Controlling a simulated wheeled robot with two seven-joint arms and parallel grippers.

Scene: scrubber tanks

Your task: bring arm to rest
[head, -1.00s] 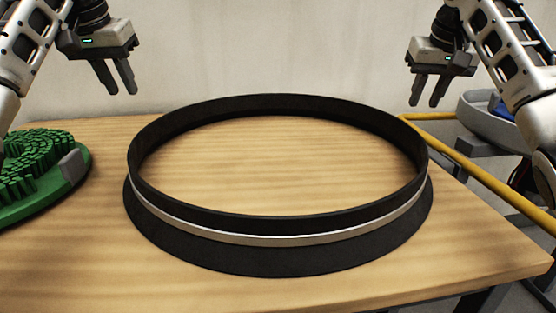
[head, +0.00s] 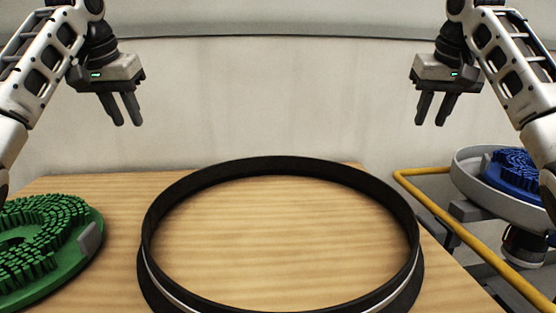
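My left gripper (head: 124,109) hangs at the upper left with its two dark fingers pointing down, a narrow gap between them and nothing held. My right gripper (head: 434,109) hangs at the upper right in a near mirror pose, its fingers also a little apart and empty. Both are raised well above the table and touch nothing. A large black ring (head: 280,167) with a pale band lies on the table between and below them. Its front edge is cut off by the picture's bottom.
The wooden table (head: 110,190) carries a green bristled round brush (head: 75,255) at the left. At the right, beyond a yellow rail (head: 462,232), a blue bristled brush (head: 515,170) sits in a grey round housing (head: 470,165). A plain wall (head: 280,100) stands behind.

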